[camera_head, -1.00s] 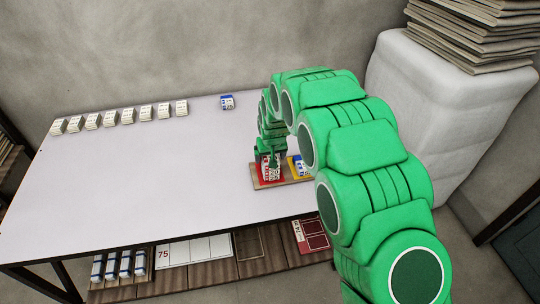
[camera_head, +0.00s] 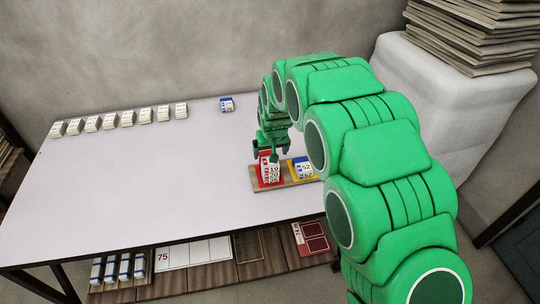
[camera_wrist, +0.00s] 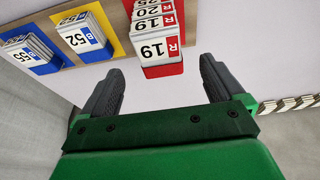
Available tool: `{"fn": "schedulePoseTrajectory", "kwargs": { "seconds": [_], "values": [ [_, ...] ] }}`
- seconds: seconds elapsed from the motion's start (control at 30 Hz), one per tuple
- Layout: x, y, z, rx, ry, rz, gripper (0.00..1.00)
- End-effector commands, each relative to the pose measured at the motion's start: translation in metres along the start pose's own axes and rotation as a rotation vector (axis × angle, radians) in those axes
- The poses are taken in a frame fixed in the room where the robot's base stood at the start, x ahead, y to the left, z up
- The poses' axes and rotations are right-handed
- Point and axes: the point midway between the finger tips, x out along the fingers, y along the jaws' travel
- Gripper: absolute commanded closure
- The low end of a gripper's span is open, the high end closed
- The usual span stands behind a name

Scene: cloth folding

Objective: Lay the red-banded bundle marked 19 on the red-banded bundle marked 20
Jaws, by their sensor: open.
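The red-banded bundle marked 19 (camera_wrist: 153,48) shows a large 19 label at the front of the red section, and a second 19 label sits just behind it. Behind that is a label 20 on the red-banded bundle marked 20 (camera_wrist: 146,11), so 19 appears to lie on top of 20. The stack also shows in the head view (camera_head: 270,172), on the red part of the wooden board. My gripper (camera_head: 270,151) is open and empty, just above the stack. In the wrist view its two fingers (camera_wrist: 160,69) stand apart on either side of the stack's near end.
A blue-banded bundle marked 52 (camera_wrist: 81,38) sits on the yellow section beside the stack, and one marked 55 (camera_wrist: 24,54) sits on the blue section. A row of white bundles (camera_head: 125,117) and a blue-white one (camera_head: 227,104) stand at the back. The table's left and middle are clear.

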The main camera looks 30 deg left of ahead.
Motion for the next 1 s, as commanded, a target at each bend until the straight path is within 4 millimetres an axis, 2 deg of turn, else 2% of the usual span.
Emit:
{"fn": "schedulePoseTrajectory", "kwargs": {
  "seconds": [0.4, 0.57, 0.83, 0.93, 1.0],
  "values": [
    [-0.057, 0.000, -0.001, -0.001, 0.003, 0.000, 0.05],
    [-0.066, 0.000, 0.000, -0.001, 0.000, 0.000, 0.05],
    [-0.068, 0.001, 0.001, 0.001, 0.000, 0.001, 0.05],
    [-0.075, 0.011, 0.004, 0.013, -0.005, 0.005, 0.05],
    [-0.086, 0.024, 0.010, 0.031, -0.011, 0.011, 0.05]
  ]
}}
